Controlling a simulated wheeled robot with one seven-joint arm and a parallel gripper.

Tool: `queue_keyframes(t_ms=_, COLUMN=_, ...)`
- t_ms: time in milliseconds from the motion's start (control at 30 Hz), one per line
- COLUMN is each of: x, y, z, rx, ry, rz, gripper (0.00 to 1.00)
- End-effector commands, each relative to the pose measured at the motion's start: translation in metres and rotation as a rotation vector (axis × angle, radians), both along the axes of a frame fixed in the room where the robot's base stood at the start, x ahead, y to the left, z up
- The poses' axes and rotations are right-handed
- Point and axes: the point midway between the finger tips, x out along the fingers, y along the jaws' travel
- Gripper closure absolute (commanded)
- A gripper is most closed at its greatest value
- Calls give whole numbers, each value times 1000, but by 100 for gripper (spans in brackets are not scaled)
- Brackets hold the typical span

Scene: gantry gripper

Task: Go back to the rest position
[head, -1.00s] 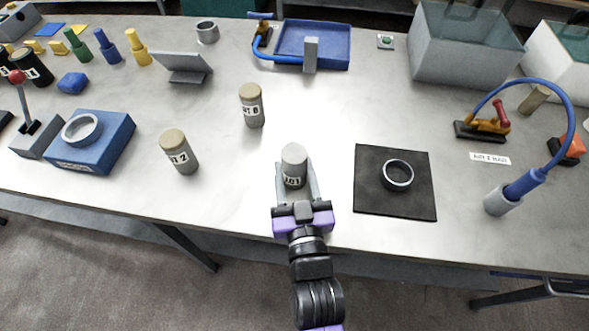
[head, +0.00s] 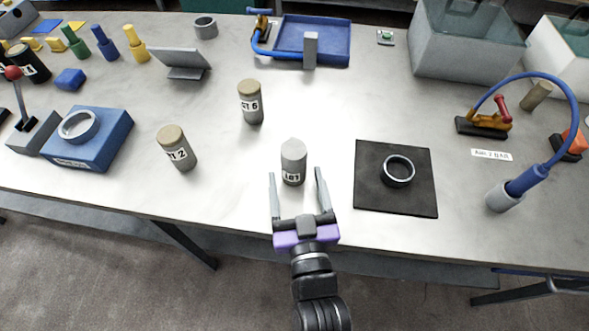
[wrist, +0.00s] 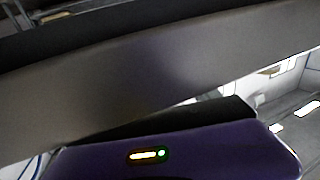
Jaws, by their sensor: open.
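My gripper (head: 298,190) is open and empty at the front edge of the table in the head view. Its two grey fingers point away from me, toward a grey labelled cylinder (head: 293,163). The wrist view shows a purple part of my gripper (wrist: 180,150) with a small lit strip; the fingers and the cylinder cannot be made out there.
A black mat (head: 396,200) with a metal ring (head: 398,171) lies right of my gripper. Two tan-capped cylinders, one nearer (head: 177,150) and one farther (head: 250,104), stand to the left. A blue block with a ring (head: 105,140) is farther left. A blue curved hose (head: 572,110) rises at right.

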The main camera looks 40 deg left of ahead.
Motion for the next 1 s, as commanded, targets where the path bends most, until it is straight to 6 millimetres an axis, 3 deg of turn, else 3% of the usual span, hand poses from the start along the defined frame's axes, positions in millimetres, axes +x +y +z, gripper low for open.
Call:
queue_keyframes(t_ms=300, x=-28, y=-31, z=-1, rx=1, ry=-1, rz=1, gripper=30)
queue_keyframes(t_ms=667, x=-31, y=-35, z=1, rx=4, ry=2, rz=0, gripper=30)
queue_keyframes(t_ms=800, x=-28, y=-38, z=20, rx=63, ry=-18, rz=-15, gripper=30)
queue_keyframes(t_ms=867, x=-32, y=-51, z=31, rx=92, ry=-34, rz=-34, gripper=30)
queue_keyframes(t_ms=1000, x=-37, y=-102, z=30, rx=110, ry=-35, rz=-117, gripper=30)
